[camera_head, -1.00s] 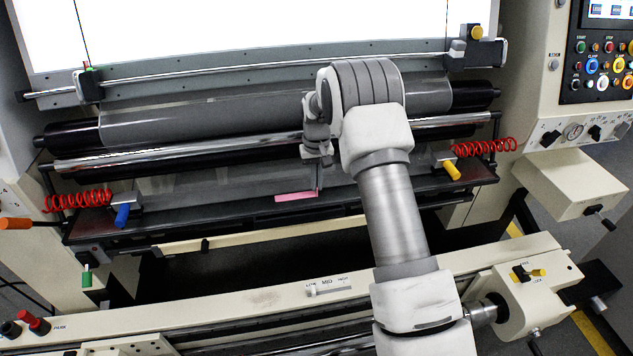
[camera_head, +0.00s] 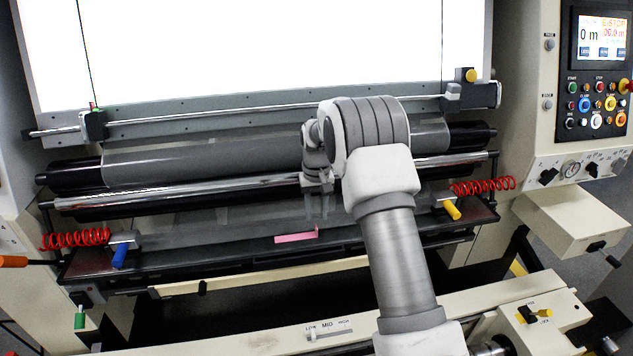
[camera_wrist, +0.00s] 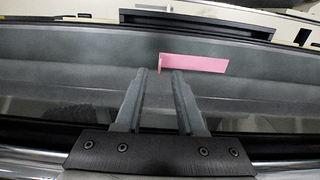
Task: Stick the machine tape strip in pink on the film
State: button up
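The pink tape strip (camera_head: 296,237) lies on the grey film at the front edge of the machine's table. A small tab stands up at its right end in the head view. In the wrist view the strip (camera_wrist: 197,63) shows beyond my fingertips, with the tab at its left end. My gripper (camera_head: 318,216) is just behind the tabbed end. In the wrist view my gripper (camera_wrist: 160,73) has its two fingers apart with nothing between them. The grey, see-through film (camera_head: 200,225) runs from the rollers over the table. The strip's underside is hidden.
A chrome roller (camera_head: 130,194) and a wide grey roller (camera_head: 210,155) stand behind my gripper. Red coiled hoses with a blue handle (camera_head: 119,256) and a yellow handle (camera_head: 451,209) flank the table. A cream beam (camera_head: 270,343) crosses the front.

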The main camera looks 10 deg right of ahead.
notch_tip(320, 180, up, 14)
jog(key=shift+f, duration=0.25)
dwell(0.3)
jog(key=s+r+t, duration=0.3)
jog(key=s+r, duration=1.1)
jog(key=s, duration=0.3)
jog(key=s+f+t, duration=0.1)
jog(key=s+f, duration=0.1)
jog(key=s, duration=0.8)
jog(key=s+f+t, duration=0.1)
jog(key=s+f, duration=0.1)
jog(key=s, duration=0.8)
jog(key=shift+s+t, duration=0.2)
jog(key=shift+t, duration=0.1)
